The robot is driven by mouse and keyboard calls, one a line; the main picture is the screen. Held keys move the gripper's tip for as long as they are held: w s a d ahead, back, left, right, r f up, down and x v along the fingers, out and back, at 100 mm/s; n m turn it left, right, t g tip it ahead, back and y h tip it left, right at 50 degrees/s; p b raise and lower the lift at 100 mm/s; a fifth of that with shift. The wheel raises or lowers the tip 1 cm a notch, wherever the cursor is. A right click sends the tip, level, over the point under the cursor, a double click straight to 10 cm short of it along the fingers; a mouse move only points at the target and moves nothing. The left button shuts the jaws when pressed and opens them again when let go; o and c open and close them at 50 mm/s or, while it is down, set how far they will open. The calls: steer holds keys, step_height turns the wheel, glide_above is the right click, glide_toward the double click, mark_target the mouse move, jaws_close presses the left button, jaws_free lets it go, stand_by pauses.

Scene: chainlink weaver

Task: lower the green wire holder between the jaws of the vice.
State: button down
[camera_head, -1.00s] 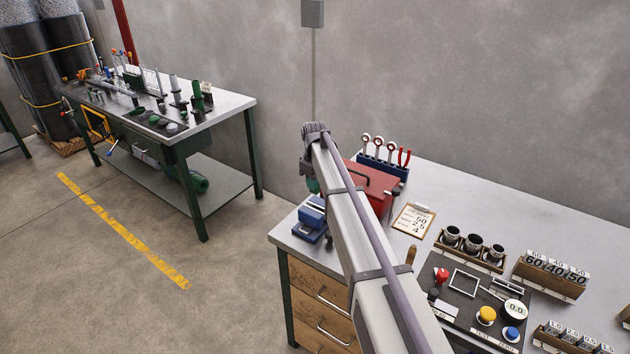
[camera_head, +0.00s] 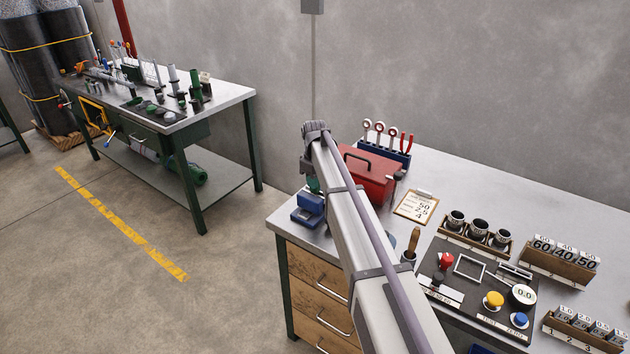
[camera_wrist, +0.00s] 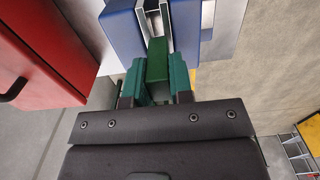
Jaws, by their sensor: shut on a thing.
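The blue vice (camera_head: 308,210) stands at the near left corner of the right workbench. In the wrist view, its blue body (camera_wrist: 124,36) and pale metal jaws show at the top, with a narrow gap between them. My gripper (camera_wrist: 156,84) has teal fingertips shut on the green wire holder (camera_wrist: 158,60). The holder's far end lines up with the gap between the jaws; how deep it sits cannot be told. In the head view, my arm hides the holder and most of my gripper, leaving only a sliver of teal beside the vice.
A red toolbox (camera_head: 368,176) stands close to the vice and fills the left of the wrist view. A blue tool rack (camera_head: 384,150) is behind it. A clipboard (camera_head: 416,205) lies to the right. Open floor lies left of the bench.

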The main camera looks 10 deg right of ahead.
steer(key=c, duration=0.9)
jaws_free()
steer(key=shift+r, duration=0.15)
step_height(320, 180, up, 11)
steer(key=p, duration=1.1)
steer(key=shift+f, duration=0.2)
